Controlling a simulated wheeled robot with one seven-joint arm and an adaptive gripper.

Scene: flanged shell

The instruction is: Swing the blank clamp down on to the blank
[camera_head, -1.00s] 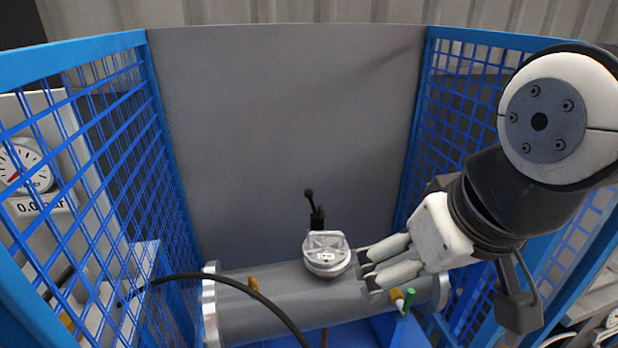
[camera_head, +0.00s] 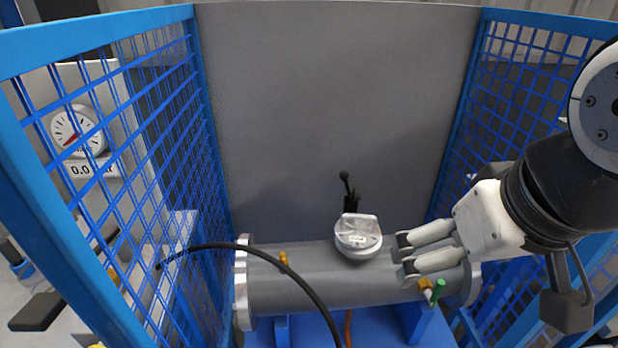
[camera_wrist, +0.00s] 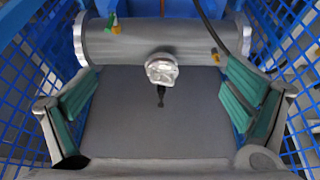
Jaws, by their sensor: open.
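The blank (camera_head: 358,234) is a round pale metal cap on top of the grey flanged shell (camera_head: 330,280); it also shows in the wrist view (camera_wrist: 161,70). The blank clamp (camera_head: 348,192) is a black lever with a ball knob, standing up behind the blank in the head view. In the wrist view the clamp (camera_wrist: 160,95) points down the picture from the blank. My gripper (camera_head: 402,256) is open and empty, to the right of the blank and apart from it. In the wrist view its green-padded fingers stand wide on both sides.
Blue mesh guards (camera_head: 165,150) stand left and right, with a grey panel (camera_head: 340,110) behind. A black hose (camera_head: 300,287) crosses the shell at left. A green-handled valve (camera_head: 437,290) sits below my fingers. A gauge (camera_head: 77,131) is beyond the left guard.

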